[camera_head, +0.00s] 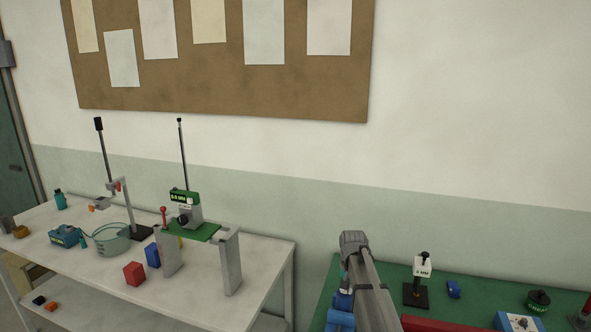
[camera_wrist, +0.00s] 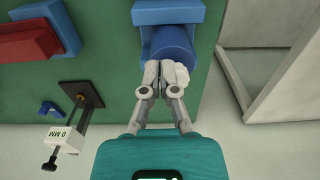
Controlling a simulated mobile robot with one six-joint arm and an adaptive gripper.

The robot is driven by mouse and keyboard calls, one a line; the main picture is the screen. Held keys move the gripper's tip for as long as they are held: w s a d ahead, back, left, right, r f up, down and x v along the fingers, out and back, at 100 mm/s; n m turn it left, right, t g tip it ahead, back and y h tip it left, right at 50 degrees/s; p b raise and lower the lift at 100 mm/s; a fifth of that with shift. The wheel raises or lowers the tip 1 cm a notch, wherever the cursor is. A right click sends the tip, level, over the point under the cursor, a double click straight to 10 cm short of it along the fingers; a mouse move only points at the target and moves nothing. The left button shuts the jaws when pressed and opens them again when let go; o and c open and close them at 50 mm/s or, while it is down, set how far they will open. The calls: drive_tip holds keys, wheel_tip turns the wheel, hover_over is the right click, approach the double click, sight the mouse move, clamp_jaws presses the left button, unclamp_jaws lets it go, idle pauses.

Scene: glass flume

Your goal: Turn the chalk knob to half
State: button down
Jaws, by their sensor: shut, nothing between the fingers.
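The chalk knob (camera_wrist: 183,76) shows in the wrist view as a small off-white lobed piece at the near end of a blue cylinder (camera_wrist: 172,45). My gripper (camera_wrist: 159,66) is shut and empty. Its fingertips are in front of the cylinder's end, just left of the visible part of the knob, and they hide the rest of it. I cannot tell whether they touch it. No pointer or half mark on the knob is readable. In the head view my arm hides the fingertips and knob; part of the blue fixture (camera_head: 340,316) shows beside it.
A black stand with a 0 MM label (camera_head: 422,271) stands on the green surface, also in the wrist view (camera_wrist: 62,137). A red block (camera_wrist: 28,42) lies left of the fixture. A blue box with a pale panel (camera_head: 518,323) is right. A white table (camera_head: 110,295) with flume apparatus is left.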

sight(340, 297)
drive_tip(key=shift+f+b, duration=0.5)
drive_tip(key=shift+f, duration=0.25)
drive_tip(key=shift+w+a+r, duration=0.1)
drive_tip(key=shift+w, duration=0.55)
idle(1.3)
drive_tip(key=shift+w+a, duration=0.3)
drive_tip(key=shift+a, duration=0.5)
idle(0.7)
drive_tip(key=shift+s+a, duration=0.25)
drive_tip(key=shift+s, duration=0.1)
idle(0.5)
wheel_tip(340, 297, up, 6)
drive_tip(key=p, duration=0.6)
idle(0.4)
